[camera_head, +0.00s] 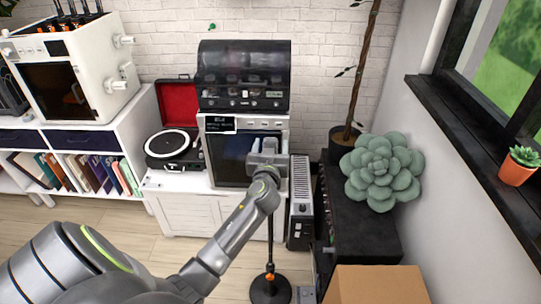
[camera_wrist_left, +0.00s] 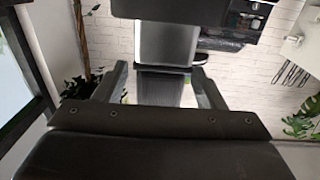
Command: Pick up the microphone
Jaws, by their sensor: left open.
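A thin black stand (camera_head: 270,245) with a round base rises from the floor behind my left arm. It looks like a microphone stand, but its upper end is hidden by my arm, and no microphone head can be made out. My left gripper (camera_head: 267,150) is in front of the oven-like machine, above the stand. In the left wrist view its two fingers (camera_wrist_left: 156,88) are spread apart. A dark shape and a grey panel show beyond the gap; I cannot tell whether either is the microphone. My right gripper is not in view.
A white cabinet (camera_head: 185,212) carries a red-lidded record player (camera_head: 172,142) and the oven-like machine (camera_head: 228,160). A grey upright unit (camera_head: 300,200) stands close to the right of the gripper. A black cabinet (camera_head: 365,245) with a large succulent (camera_head: 381,170) is further right.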

